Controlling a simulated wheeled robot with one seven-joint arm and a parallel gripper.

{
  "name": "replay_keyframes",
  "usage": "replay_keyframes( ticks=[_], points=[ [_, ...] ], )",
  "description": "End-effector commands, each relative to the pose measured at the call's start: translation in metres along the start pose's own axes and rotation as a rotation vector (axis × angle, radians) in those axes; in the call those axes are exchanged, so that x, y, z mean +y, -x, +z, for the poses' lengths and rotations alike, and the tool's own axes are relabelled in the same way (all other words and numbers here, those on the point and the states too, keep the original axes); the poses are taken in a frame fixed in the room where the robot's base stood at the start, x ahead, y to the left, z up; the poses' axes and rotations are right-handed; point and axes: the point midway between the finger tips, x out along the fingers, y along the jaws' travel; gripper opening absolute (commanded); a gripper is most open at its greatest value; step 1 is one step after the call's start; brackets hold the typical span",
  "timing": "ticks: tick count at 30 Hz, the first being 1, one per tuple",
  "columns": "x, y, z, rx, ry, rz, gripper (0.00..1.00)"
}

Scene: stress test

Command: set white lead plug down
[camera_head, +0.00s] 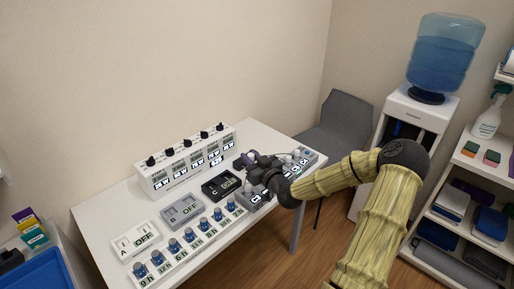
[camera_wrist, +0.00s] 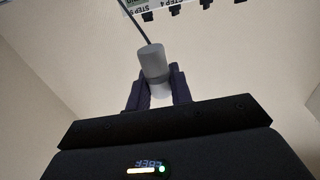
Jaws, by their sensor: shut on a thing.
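In the wrist view, my gripper (camera_wrist: 158,88) is shut on the white lead plug (camera_wrist: 153,64), a pale grey-white cylinder. A dark lead (camera_wrist: 133,22) runs up from the plug's far end. In the head view, my gripper (camera_head: 247,161) is above the right part of the white table (camera_head: 117,197), near the black switch panel (camera_head: 221,185). The plug is too small and too much covered by the gripper to make out clearly there.
A white box with black knobs (camera_head: 188,163) stands at the table's back. A grey OFF panel (camera_head: 182,211), a white OFF panel (camera_head: 136,241) and a row of blue-knobbed timers (camera_head: 189,235) fill the front. A grey chair (camera_head: 340,123) and a water cooler (camera_head: 441,60) stand right.

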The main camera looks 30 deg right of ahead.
Motion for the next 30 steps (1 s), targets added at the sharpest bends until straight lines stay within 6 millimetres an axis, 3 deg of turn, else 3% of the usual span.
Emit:
replay_keyframes(
  ticks=[1,16,30],
  points=[
    [-0.008,-0.001,-0.013,-0.003,-0.006,-0.001,0.00],
    [-0.072,0.009,-0.030,-0.004,-0.006,0.056,0.00],
    [-0.141,0.046,-0.046,-0.004,-0.004,0.124,0.00]
  ],
)
